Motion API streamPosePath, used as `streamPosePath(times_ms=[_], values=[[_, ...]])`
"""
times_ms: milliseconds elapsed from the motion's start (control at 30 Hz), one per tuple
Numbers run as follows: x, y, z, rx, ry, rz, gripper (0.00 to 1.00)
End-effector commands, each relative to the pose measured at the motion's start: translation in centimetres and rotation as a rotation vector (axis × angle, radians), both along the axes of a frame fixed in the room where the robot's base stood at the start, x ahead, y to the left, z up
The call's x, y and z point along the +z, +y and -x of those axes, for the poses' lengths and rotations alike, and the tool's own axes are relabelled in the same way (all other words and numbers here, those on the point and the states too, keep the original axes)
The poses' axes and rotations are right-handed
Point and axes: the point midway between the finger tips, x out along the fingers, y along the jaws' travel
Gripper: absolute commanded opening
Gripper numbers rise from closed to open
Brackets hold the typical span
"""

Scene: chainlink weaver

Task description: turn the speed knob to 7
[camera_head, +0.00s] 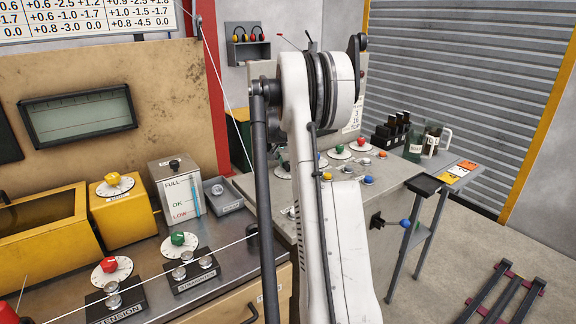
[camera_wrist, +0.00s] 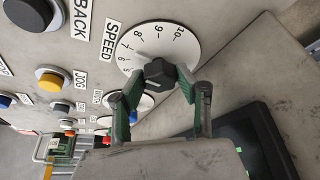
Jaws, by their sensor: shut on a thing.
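The speed knob (camera_wrist: 159,74) is black and lobed, in front of a round white dial (camera_wrist: 168,45) in the wrist view. The dial shows numbers from about 5 to 10, with the 7 at its upper left, beside a SPEED label. My gripper (camera_wrist: 160,78) has its two green-padded fingers on either side of the knob, shut on it. The knob's pointer cannot be made out, so its setting cannot be told. In the head view my white arm hides the gripper, and I cannot pick out this knob.
Black, yellow and blue buttons (camera_wrist: 49,81) sit left of the dial on the grey panel. A dark screen-like box (camera_wrist: 262,140) is at the lower right. In the head view, a bench with red and green knobs (camera_head: 178,239) stands left and a grey button console (camera_head: 398,171) right.

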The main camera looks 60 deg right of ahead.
Motion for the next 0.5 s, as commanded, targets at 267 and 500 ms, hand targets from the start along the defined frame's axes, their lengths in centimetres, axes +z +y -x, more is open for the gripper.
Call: streamPosePath(times_ms=[267,500], values=[[0.02,0.01,0.00,-0.005,0.000,0.000,0.05],[0.02,0.01,0.00,-0.004,0.000,0.000,0.46]])
